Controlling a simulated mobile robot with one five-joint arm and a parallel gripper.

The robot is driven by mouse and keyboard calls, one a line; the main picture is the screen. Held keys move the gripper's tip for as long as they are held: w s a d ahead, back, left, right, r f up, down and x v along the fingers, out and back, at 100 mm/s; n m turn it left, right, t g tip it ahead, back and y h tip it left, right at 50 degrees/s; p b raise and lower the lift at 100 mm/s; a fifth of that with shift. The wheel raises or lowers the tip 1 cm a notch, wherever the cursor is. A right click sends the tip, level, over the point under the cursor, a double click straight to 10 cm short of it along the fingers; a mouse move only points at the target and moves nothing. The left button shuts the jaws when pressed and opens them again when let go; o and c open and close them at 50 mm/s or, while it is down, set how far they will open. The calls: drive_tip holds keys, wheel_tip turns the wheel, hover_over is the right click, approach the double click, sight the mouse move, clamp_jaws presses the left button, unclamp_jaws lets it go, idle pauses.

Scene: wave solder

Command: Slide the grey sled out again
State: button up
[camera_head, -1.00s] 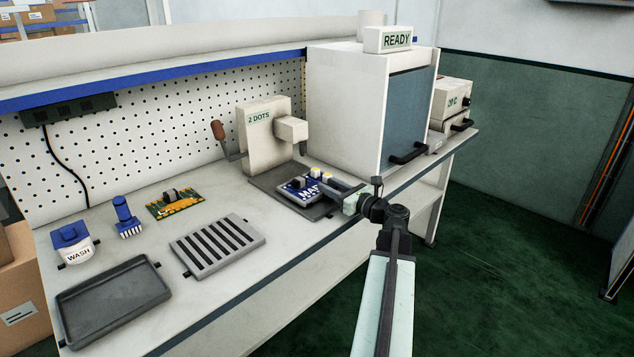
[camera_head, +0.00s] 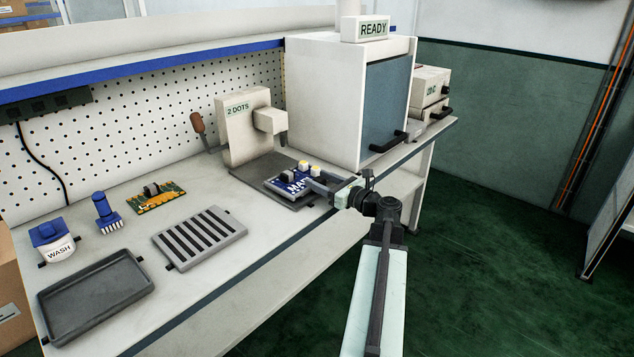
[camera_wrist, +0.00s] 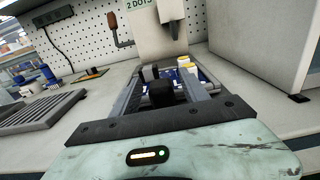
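The grey sled (camera_head: 255,172) is a flat dark plate under the front of the cream "2 DOTS" machine (camera_head: 244,128). A blue lettered board (camera_head: 285,185) with white-and-yellow and grey blocks lies on it. My gripper (camera_head: 316,183) is low at the board's right end. In the wrist view, its two fingers (camera_wrist: 166,82) stand apart, either side of a black block (camera_wrist: 158,93). I see a gap beside the block, so nothing looks clamped. The fingers hide part of the board, and I cannot tell whether the block belongs to the sled.
A cream cabinet marked READY (camera_head: 322,100) stands close behind my gripper. The bench's front edge is beneath my arm.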

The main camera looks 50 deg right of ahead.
drive_tip(key=s, duration=0.7)
drive_tip(key=shift+s, duration=0.4)
drive_tip(key=shift+s, duration=0.1)
